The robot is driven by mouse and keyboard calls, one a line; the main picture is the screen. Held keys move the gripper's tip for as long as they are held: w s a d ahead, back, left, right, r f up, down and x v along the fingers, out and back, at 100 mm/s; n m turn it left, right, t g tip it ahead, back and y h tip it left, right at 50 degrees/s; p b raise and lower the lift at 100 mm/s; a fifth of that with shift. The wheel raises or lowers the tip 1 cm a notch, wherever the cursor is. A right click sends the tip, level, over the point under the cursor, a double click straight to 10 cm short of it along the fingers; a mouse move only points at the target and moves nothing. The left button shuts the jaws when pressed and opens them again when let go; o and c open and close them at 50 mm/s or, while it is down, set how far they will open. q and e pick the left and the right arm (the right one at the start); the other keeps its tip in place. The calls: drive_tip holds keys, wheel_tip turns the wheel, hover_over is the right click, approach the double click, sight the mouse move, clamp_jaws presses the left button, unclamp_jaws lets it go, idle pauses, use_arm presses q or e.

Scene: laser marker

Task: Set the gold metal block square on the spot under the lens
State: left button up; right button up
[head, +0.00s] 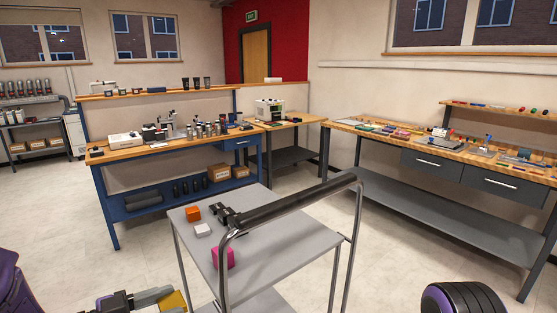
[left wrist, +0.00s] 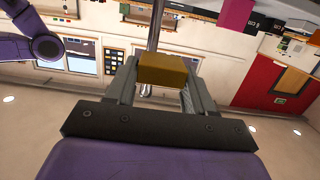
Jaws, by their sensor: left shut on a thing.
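The gold metal block (head: 175,302) is at the bottom edge of the head view, partly cut off, low and left of the grey trolley. My left gripper (head: 160,298) is shut on it. The left wrist view shows the gold block (left wrist: 162,70) between the two fingers of the left gripper (left wrist: 163,88), clear of any surface. No lens or spot can be made out clearly. A white machine (head: 270,109) stands on the far corner table, too small to tell its parts. My right gripper is not in view.
A grey trolley (head: 265,255) with a black handle stands in front, carrying an orange block (head: 193,213), a white block (head: 203,230), a magenta block (head: 223,258) and black parts (head: 226,215). Behind are a blue workbench (head: 165,149) and a right bench (head: 440,151). Floor is open at left.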

use_arm(q)
drive_tip(key=shift+s+a+r+t, duration=0.3)
drive_tip(key=shift+s, duration=0.1)
drive_tip(key=w+a+n+t+y, duration=0.1)
drive_tip(key=w+n+t+y, duration=0.4)
drive_tip(key=w+n+y, duration=0.15)
drive_tip(key=s+d+f+n+y, duration=0.1)
drive_tip(key=s+f+n+y, duration=0.1)
drive_tip(key=f, duration=0.3)
drive_tip(key=s+d+f+n+t+y, duration=0.1)
drive_tip(key=d+f+n+y, duration=0.1)
drive_tip(key=f+y, duration=0.2)
wheel_tip(320, 180, down, 2)
drive_tip(key=shift+s+d+f, duration=0.1)
drive_tip(key=shift+s+d, duration=0.1)
drive_tip(key=shift+s, duration=0.2)
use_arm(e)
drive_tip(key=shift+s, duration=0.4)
use_arm(q)
drive_tip(key=shift+y, duration=0.25)
